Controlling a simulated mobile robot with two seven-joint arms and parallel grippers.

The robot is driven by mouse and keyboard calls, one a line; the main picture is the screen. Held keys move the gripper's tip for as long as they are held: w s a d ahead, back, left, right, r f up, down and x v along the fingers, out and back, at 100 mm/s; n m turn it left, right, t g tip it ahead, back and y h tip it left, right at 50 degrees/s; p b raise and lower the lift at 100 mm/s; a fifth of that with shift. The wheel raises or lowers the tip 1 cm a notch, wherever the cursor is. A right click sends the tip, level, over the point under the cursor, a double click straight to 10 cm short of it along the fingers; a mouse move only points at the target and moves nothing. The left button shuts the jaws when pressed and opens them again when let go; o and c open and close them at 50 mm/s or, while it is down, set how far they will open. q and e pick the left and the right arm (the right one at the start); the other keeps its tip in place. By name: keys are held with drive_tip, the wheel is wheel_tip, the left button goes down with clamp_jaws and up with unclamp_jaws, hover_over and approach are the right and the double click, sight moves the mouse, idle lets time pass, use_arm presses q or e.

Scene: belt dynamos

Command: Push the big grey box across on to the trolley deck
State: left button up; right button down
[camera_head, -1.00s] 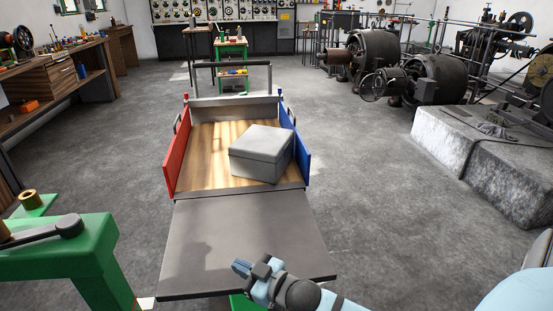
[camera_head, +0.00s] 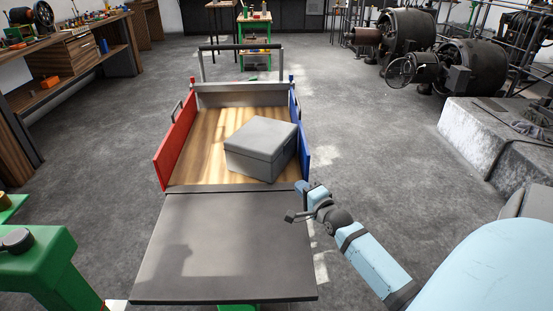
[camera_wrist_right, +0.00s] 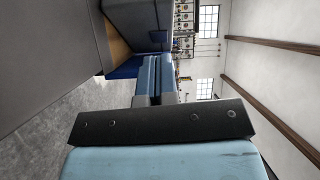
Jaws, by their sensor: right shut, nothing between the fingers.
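The big grey box (camera_head: 261,150) sits turned at an angle on the wooden trolley deck (camera_head: 205,135), towards its right side and close to the blue side board. My right gripper (camera_head: 301,187) is shut and empty, just off the near right corner of the deck, by the end of the blue board. It is apart from the box. In the right wrist view the shut blue fingers (camera_wrist_right: 158,78) point ahead, and the grey box (camera_wrist_right: 137,22) shows at the upper left. My left gripper is out of view.
A red side board (camera_head: 175,145) and a blue side board (camera_head: 299,130) flank the deck. A dark flat plate (camera_head: 225,248) lies in front of it. A green stand (camera_head: 35,262) is at the lower left. Machines stand on the right; the floor between is clear.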

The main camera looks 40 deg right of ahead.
drive_tip(key=d+m, duration=0.1)
drive_tip(key=d, duration=0.1)
drive_tip(key=b, duration=0.4)
approach(257, 157)
drive_tip(key=shift+m+h, duration=0.3)
drive_tip(key=d, duration=0.3)
drive_tip(key=w+d, duration=0.1)
drive_tip(key=d, duration=0.1)
drive_tip(key=shift+f, duration=0.2)
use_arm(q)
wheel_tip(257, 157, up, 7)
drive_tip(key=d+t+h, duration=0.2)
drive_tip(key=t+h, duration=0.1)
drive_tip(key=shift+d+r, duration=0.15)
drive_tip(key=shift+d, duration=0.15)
use_arm(e)
drive_tip(key=shift+w+a, duration=0.3)
drive_tip(key=shift+w, duration=0.05)
drive_tip(key=shift+r, duration=0.1)
